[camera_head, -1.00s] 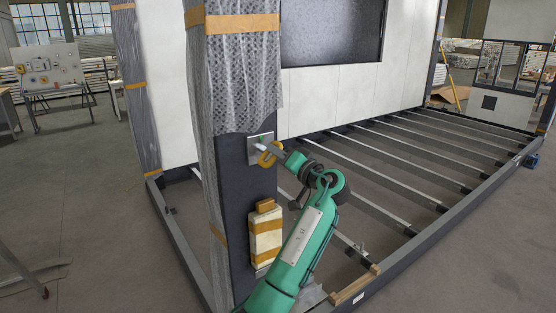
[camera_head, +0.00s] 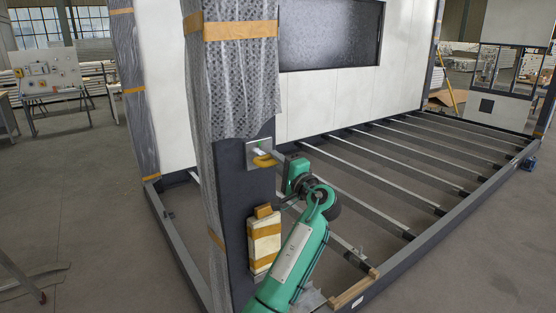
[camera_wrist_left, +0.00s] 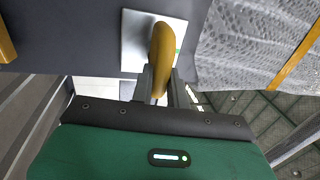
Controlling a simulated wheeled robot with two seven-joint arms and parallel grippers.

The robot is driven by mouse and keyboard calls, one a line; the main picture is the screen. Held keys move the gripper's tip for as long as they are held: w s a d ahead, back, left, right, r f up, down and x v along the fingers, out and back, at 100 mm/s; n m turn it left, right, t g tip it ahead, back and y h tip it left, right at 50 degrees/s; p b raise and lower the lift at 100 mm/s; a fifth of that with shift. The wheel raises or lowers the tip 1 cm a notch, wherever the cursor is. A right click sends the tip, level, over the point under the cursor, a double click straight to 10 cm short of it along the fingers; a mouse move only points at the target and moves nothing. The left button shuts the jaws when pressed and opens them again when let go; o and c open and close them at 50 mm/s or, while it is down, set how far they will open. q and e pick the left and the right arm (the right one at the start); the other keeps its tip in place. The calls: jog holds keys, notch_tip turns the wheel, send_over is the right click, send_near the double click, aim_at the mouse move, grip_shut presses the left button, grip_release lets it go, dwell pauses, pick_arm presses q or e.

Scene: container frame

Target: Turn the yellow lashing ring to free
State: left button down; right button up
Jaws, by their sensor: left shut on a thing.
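The yellow lashing ring (camera_head: 264,160) sits at a pale metal plate (camera_head: 252,152) on the dark corner post (camera_head: 240,180). It also shows in the left wrist view as a yellow loop (camera_wrist_left: 162,50) in front of the plate (camera_wrist_left: 138,28). My left gripper (camera_head: 275,162) reaches it from the right in the head view. In the wrist view its two fingers (camera_wrist_left: 160,90) are shut on the ring's near end. A small green mark shows on the plate beside the ring. My right gripper is in neither view.
A strapped pale bundle (camera_head: 264,240) hangs on the post below the ring, close to my arm. Wrapped sheeting (camera_head: 236,90) with orange tape covers the upper post. The floor frame with several crossbars (camera_head: 400,180) lies to the right.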

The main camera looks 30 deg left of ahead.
pick_arm(q)
jog(key=shift+a+r+m, duration=0.15)
jog(key=shift+r+m, duration=0.15)
jog(key=shift+r, duration=0.1)
jog(key=c, duration=1.4)
grip_release()
jog(key=shift+c, duration=0.2)
jog(key=shift+a+f, duration=0.2)
jog(key=shift+f, duration=0.25)
jog(key=b+v, duration=0.5)
jog(key=v, duration=0.8)
jog(key=shift+d+b, duration=0.35)
